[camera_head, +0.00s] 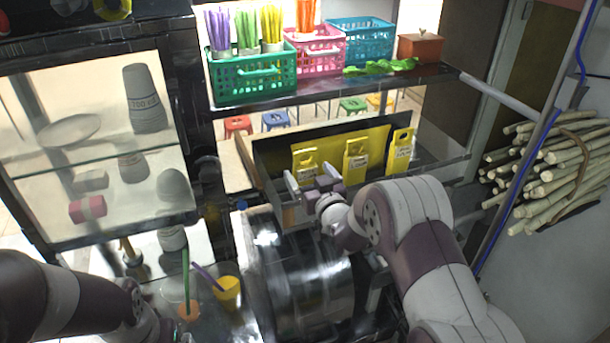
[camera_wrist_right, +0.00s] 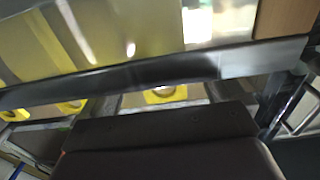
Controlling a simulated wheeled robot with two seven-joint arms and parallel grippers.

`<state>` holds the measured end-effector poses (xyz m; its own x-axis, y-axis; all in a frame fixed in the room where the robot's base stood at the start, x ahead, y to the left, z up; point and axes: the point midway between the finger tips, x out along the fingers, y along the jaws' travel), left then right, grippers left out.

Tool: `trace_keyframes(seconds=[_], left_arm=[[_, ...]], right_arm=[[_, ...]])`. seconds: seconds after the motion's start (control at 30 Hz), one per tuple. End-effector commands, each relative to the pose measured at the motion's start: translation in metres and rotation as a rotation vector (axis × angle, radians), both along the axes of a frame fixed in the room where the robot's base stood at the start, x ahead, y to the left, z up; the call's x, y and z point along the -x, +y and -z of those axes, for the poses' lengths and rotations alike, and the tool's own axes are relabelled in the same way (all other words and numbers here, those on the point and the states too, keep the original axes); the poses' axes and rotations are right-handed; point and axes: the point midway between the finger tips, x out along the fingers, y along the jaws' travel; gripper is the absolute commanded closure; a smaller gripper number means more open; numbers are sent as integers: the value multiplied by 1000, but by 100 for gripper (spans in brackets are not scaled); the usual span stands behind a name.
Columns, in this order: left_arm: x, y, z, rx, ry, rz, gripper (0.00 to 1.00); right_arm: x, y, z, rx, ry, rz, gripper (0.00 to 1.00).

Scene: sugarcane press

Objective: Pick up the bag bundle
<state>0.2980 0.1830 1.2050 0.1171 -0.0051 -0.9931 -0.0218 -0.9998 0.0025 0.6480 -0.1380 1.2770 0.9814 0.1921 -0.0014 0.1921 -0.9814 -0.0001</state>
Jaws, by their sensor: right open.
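Three yellow bag bundles stand in a long open box (camera_head: 272,150) with a yellow inner back: a left one (camera_head: 305,163), a middle one (camera_head: 356,160) and a right one (camera_head: 401,152). Yellow handle loops also show beyond a metal bar in the right wrist view (camera_wrist_right: 165,95). My right gripper (camera_head: 311,180) is open and empty at the box's front, close to the left bundle; contact cannot be told. In the right wrist view, a dark part of my gripper hides much of the lower middle. My left arm enters at lower left; its fingers do not show.
A shelf above holds a green basket (camera_head: 254,76), a pink basket (camera_head: 316,54) and a teal basket (camera_head: 360,40). The metal press (camera_head: 300,285) lies below my right gripper. Sugarcane (camera_head: 560,165) is stacked at right; a glass cabinet (camera_head: 90,150) stands at left.

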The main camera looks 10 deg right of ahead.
Motion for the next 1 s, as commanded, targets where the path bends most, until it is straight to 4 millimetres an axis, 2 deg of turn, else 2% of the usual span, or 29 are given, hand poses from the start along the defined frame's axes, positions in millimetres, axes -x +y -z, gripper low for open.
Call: trace_keyframes(seconds=[0.03, 0.13, 0.33, 0.37, 0.5, 0.83, 1.0], left_arm=[[0, 0, -9, 0, 0, 0, 2], [0, 0, -11, 0, 1, 0, 2], [0, 0, -9, 0, 1, 0, 2], [0, 0, -9, 0, 1, 0, 2], [0, 0, -9, 0, 1, 0, 2], [0, 0, -7, 0, 1, 0, 2], [0, 0, 4, 0, 1, 0, 2]], right_arm=[[-8, 1, -4, 0, 0, 0, 4], [-17, 3, -1, 0, 0, 0, 4], [-17, 3, 1, 0, 0, 1, 4], [-17, 3, 1, 0, 0, 1, 11], [-17, 3, 1, 0, 0, 1, 56], [-17, 3, -2, 0, -2, 1, 56], [-17, 3, -20, 0, -6, 0, 56]])
